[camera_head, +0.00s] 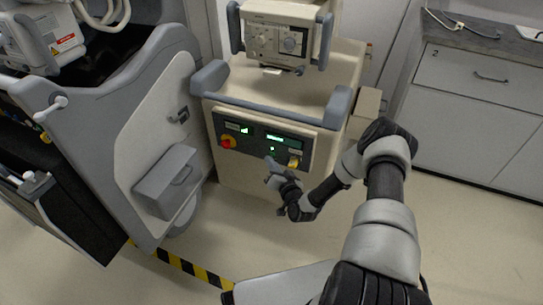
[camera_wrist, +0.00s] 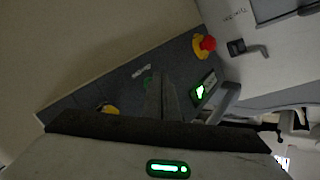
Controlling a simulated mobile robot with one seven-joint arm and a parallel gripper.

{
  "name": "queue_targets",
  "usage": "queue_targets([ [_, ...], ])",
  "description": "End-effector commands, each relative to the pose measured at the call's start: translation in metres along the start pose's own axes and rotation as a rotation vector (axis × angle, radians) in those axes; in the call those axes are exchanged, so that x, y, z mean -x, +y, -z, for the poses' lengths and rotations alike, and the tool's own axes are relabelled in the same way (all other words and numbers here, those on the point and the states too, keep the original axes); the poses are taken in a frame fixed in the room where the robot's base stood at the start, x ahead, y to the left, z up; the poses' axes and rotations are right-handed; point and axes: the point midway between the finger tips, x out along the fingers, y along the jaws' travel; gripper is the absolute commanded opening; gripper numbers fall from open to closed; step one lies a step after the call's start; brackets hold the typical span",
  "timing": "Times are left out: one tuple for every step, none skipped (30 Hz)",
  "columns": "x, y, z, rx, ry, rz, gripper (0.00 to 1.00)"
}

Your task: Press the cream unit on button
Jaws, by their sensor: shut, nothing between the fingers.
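The cream unit (camera_head: 335,95) stands in the middle of the head view, with a dark control panel (camera_head: 257,153) on its front. A small green button (camera_head: 272,149) sits below the right-hand lit display (camera_head: 276,138). My gripper (camera_head: 270,166) is shut and empty, close in front of the panel and just below that button. In the wrist view, my shut fingers (camera_wrist: 161,85) point at the panel, beside a small green spot (camera_wrist: 147,83) that looks like the button. I cannot tell whether the fingertips touch the panel.
A red knob on a yellow base (camera_head: 228,142) is at the panel's left; it shows in the wrist view (camera_wrist: 207,43). A yellow switch (camera_head: 294,162) is at its right. A grey-white cart (camera_head: 150,130) stands left, cabinets (camera_head: 465,110) right.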

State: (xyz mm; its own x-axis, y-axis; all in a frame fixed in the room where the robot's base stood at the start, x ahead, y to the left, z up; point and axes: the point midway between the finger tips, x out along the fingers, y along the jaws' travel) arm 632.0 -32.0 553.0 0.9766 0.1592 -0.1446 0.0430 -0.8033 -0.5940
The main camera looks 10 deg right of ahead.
Motion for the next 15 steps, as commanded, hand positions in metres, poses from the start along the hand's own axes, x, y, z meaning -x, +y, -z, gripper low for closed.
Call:
queue_targets([
  [-0.0004, 0.0003, 0.0002, 0.0, 0.0, 0.0, 0.0],
  [-0.0005, 0.0005, 0.0003, 0.0, 0.0, 0.0, 0.0],
  [-0.0009, 0.0007, 0.0005, 0.0, 0.0, 0.0, 0.0],
  [-0.0011, 0.001, 0.0007, 0.0, 0.001, 0.0, 0.0],
  [-0.0014, 0.0012, 0.0009, 0.001, 0.001, 0.0, 0.0],
  [-0.0017, 0.0014, 0.0012, 0.001, 0.001, 0.0, 0.0],
  [-0.002, 0.0016, 0.0014, 0.001, 0.001, 0.0, 0.0],
  [-0.0023, 0.0018, 0.0016, 0.001, 0.001, 0.0, 0.0],
  [-0.0026, 0.002, 0.0019, 0.001, 0.001, 0.0, 0.0],
  [-0.0029, 0.0022, 0.0022, 0.001, 0.001, 0.0, 0.0],
  [-0.0032, 0.0024, 0.0023, 0.001, 0.001, 0.0, 0.0],
  [-0.0035, 0.0027, 0.0026, 0.001, 0.001, 0.0, 0.0],
  [-0.0038, 0.0028, 0.0029, 0.001, 0.001, 0.0, 0.0],
  [-0.004, 0.003, 0.003, 0.001, 0.001, 0.0, 0.0],
  [-0.0044, 0.0033, 0.0033, 0.001, 0.002, 0.0, 0.0],
])
